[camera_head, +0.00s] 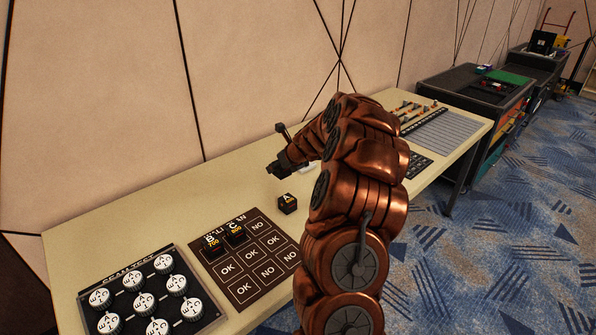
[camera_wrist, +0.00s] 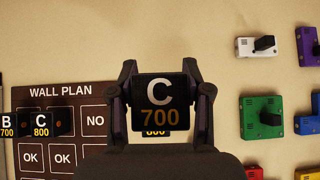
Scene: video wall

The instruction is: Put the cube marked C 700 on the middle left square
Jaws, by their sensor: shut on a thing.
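My gripper (camera_wrist: 160,100) is shut on the black cube marked C 700 (camera_wrist: 160,92), its label facing the wrist camera. In the head view my gripper (camera_head: 278,168) is above the table, behind the wall plan; I cannot make out the held cube there. The brown wall plan board (camera_head: 243,304) lies at front left of the gripper. Its middle left square (camera_head: 228,268) reads OK and is empty; it also shows in the wrist view (camera_wrist: 31,157). Cubes B 700 (camera_head: 212,248) and C 800 (camera_head: 236,235) stand on the top left and top middle squares.
A dark cube marked A (camera_head: 287,204) stands on the table just behind the board; in the wrist view a cube reading 800 (camera_wrist: 155,134) is mostly hidden below the held cube. A tray of round white knobs (camera_head: 150,295) lies left. Coloured blocks (camera_wrist: 262,117) lie right in the wrist view.

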